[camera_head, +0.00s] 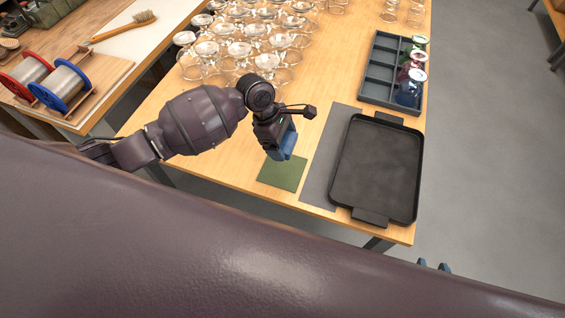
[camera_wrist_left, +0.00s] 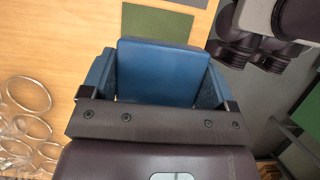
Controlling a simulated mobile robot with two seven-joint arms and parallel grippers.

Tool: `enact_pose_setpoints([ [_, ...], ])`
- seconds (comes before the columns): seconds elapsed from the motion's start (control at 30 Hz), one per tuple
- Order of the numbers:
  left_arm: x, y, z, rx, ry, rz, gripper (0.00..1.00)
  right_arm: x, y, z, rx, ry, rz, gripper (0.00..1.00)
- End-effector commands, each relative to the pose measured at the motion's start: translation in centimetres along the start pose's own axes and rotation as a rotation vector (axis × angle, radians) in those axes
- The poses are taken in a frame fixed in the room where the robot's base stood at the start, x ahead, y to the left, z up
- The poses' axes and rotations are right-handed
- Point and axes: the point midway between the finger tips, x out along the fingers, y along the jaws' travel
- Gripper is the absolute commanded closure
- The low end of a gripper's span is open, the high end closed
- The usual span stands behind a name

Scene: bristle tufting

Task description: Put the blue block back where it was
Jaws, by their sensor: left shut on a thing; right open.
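My left gripper (camera_head: 284,147) is shut on the blue block and holds it above the table, near the far edge of the green square mat (camera_head: 284,172). In the left wrist view the blue block (camera_wrist_left: 162,72) sits between the two blue fingers. In the head view the block is hard to tell from the blue fingers. Only the blue fingertips of my right gripper (camera_head: 434,266) show, spread apart with nothing seen between them, at the lower right; the rest is hidden.
A grey mat (camera_head: 318,178) and a black tray (camera_head: 378,165) lie right of the green mat. A compartment box (camera_head: 376,85) with coloured glasses stands behind the tray. Many upturned clear glasses (camera_head: 240,48) fill the table's back left. Wire spools (camera_head: 60,85) and a brush (camera_head: 125,25) are farther left.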

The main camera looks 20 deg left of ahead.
Motion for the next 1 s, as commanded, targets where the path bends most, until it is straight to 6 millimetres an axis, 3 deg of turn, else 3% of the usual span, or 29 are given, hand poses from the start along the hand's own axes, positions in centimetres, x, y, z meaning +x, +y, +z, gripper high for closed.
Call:
enact_pose_setpoints([
  [0.3, 5.7, 0.0, -2.4, -0.001, 0.001, -0.001, 0.45, 0.0, 0.0, 0.0, 0.000, 0.000, 0.000, 0.57],
  [0.8, 10.1, 0.1, -4.3, 0.001, 0.001, 0.000, 0.45, 0.2, -0.1, 0.2, 0.000, 0.002, 0.000, 0.57],
  [1.0, 10.4, 0.1, -4.4, 0.002, 0.001, 0.001, 0.45, 0.2, -0.1, 0.1, 0.000, 0.004, 0.000, 0.57],
])
